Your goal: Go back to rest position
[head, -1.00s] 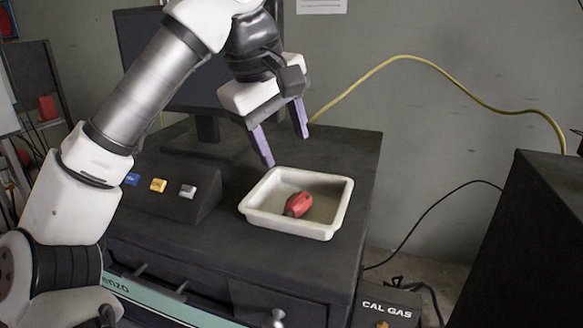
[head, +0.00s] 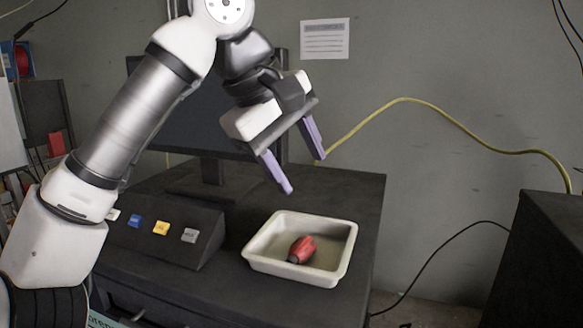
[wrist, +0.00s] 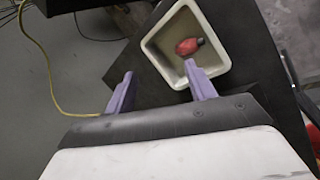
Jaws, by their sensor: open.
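My gripper (head: 303,164) is open and empty, with its two purple fingers spread apart. It hangs in the air above and behind the white tray (head: 342,274) on the black cabinet top. In the wrist view the fingers (wrist: 160,90) point toward the tray (wrist: 153,46), with one fingertip overlapping its near edge in the picture. A red object with a dark end (head: 302,249) lies inside the tray, and it also shows in the wrist view (wrist: 187,47). Nothing is between the fingers.
A dark monitor (head: 190,120) stands behind my arm. A sloped button box (head: 165,232) sits left of the tray. A yellow hose (head: 400,99) runs along the grey wall. A black cabinet (head: 540,265) stands at the right. The air right of my gripper looks free.

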